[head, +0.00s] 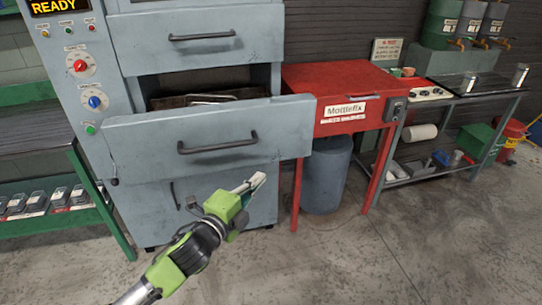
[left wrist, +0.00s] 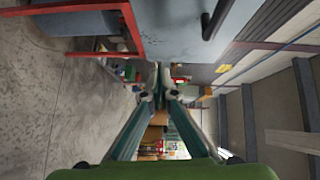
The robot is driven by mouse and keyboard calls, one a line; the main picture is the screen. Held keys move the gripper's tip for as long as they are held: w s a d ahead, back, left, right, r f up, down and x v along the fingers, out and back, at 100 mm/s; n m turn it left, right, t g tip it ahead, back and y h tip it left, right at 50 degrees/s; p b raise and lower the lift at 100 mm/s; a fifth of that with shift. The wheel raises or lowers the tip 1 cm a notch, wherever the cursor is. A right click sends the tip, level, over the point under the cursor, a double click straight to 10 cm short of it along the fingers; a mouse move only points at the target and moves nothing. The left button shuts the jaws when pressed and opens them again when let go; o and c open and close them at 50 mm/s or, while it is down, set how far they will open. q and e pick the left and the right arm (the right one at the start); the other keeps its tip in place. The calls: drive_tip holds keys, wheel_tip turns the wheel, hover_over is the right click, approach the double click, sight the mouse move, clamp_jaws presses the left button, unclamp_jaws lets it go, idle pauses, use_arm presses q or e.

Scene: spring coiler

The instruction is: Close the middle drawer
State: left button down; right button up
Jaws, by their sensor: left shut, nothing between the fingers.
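The middle drawer (head: 265,128) of the grey machine stands pulled out, with a gap showing its inside above the front panel. Its dark bar handle (head: 218,146) is at the middle of the front. My left gripper (head: 258,181) is shut and empty, below and to the right of that handle in the picture. In the left wrist view the closed fingertips (left wrist: 160,78) point past a grey panel (left wrist: 170,30) with a dark handle at the top. I cannot tell whether the fingers touch the panel. My right gripper is not in view.
An upper drawer (head: 190,55) is shut above, and a lower door (head: 160,215) is below. A red table (head: 310,85) with a blue-grey bin (head: 325,185) beneath stands close on the right. A green-framed shelf (head: 45,225) is at left. The floor in front is clear.

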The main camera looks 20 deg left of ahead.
use_arm(q)
wheel_tip(320, 180, up, 4)
drive_tip(key=s+d+f+m, duration=0.1)
drive_tip(key=p, duration=0.1)
approach(282, 137)
drive_tip(key=w+d, duration=0.3)
drive_tip(key=shift+w+a+f+t+p, duration=0.15)
drive_tip(key=shift+w+a+f+t, duration=0.1)
drive_tip(key=shift+w, duration=0.15)
drive_tip(key=shift+w+a+f+t+p, duration=0.15)
drive_tip(key=shift+w+a, duration=0.05)
drive_tip(key=shift+w, duration=0.2)
drive_tip(key=shift+w+a, duration=0.4)
drive_tip(key=shift+w, duration=0.2)
drive_tip(key=shift+a+h, duration=0.1)
drive_tip(key=shift+h, duration=0.3)
